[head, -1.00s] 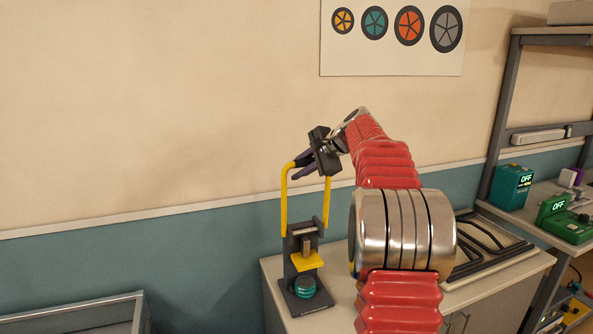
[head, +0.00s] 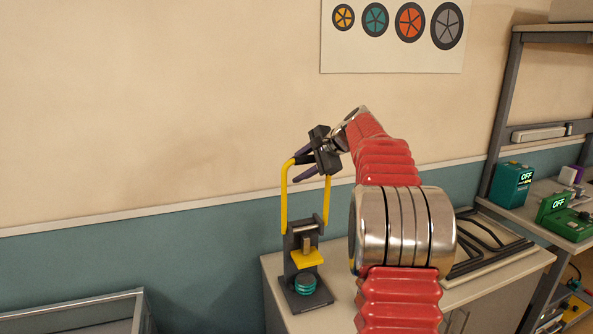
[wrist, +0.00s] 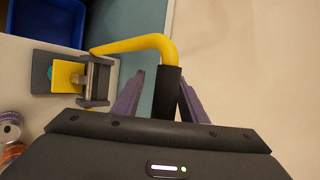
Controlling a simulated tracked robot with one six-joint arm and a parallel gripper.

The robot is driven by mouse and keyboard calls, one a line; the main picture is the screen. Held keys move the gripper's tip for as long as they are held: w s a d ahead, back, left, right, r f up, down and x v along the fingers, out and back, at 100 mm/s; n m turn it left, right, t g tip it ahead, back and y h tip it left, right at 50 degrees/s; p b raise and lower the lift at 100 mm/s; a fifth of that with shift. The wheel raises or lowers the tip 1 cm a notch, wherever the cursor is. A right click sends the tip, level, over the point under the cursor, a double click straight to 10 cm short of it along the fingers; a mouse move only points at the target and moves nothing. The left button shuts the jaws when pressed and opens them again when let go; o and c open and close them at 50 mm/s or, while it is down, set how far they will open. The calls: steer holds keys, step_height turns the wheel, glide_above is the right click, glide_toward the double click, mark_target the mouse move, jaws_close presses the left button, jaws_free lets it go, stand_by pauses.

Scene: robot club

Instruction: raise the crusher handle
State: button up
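The crusher (head: 303,282) stands on the left end of the counter, with a dark frame and a yellow press plate (head: 306,258). A teal round piece (head: 304,286) sits on its base under the plate. The yellow crusher handle (head: 284,200) points up from the frame. My gripper (head: 299,167) is at the top of the handle, its purple fingers apart. In the wrist view the handle's dark grip (wrist: 168,88) lies between the fingers, with a gap beside the left finger. My gripper partly hides the grip in the head view.
A cooktop-like grate (head: 485,240) lies right of the crusher, behind my arm. Teal (head: 513,185) and green (head: 560,212) devices reading OFF stand on the right bench. The wall behind is clear around the handle.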

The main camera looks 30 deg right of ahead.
steer(key=v, duration=1.3)
steer(key=shift+s, duration=0.25)
steer(key=shift+r, duration=0.1)
steer(key=shift+c, duration=0.6)
